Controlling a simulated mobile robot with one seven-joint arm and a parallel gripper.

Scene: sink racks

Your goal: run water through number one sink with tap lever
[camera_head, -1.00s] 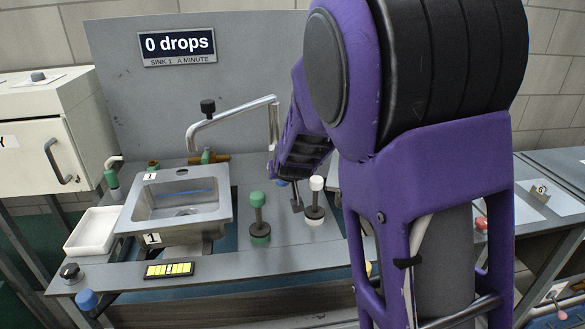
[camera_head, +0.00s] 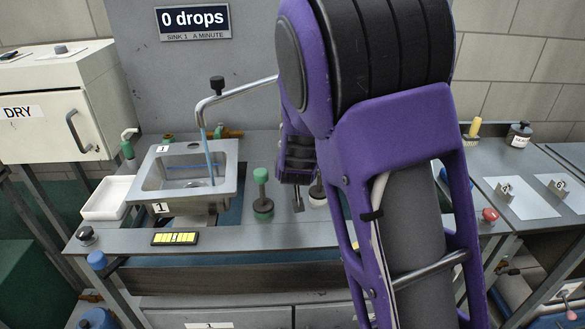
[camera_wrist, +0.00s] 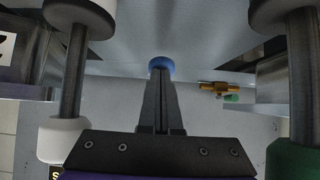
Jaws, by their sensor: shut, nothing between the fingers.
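The number one sink (camera_head: 150,182) is a grey metal basin labelled 1, at left in the head view. A bent metal spout (camera_head: 245,92) with a black knob (camera_head: 217,84) hangs over it. A thin bluish water stream (camera_head: 210,165) falls from its end into the basin. My gripper (camera_head: 298,205) is right of the sink, between a green-topped post (camera_head: 262,190) and a partly hidden white-topped post (camera_head: 317,192). In the wrist view my gripper (camera_wrist: 160,72) is shut and empty. Its tips are at a round blue knob (camera_wrist: 161,63); contact is unclear.
The sign (camera_head: 193,21) reads 0 drops. A yellow-lit indicator (camera_head: 175,238) is at the counter's front edge. A white tray (camera_head: 107,198) and a DRY cabinet (camera_head: 40,125) stand at left. In the wrist view, a brass fitting (camera_wrist: 212,87) shows at right.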

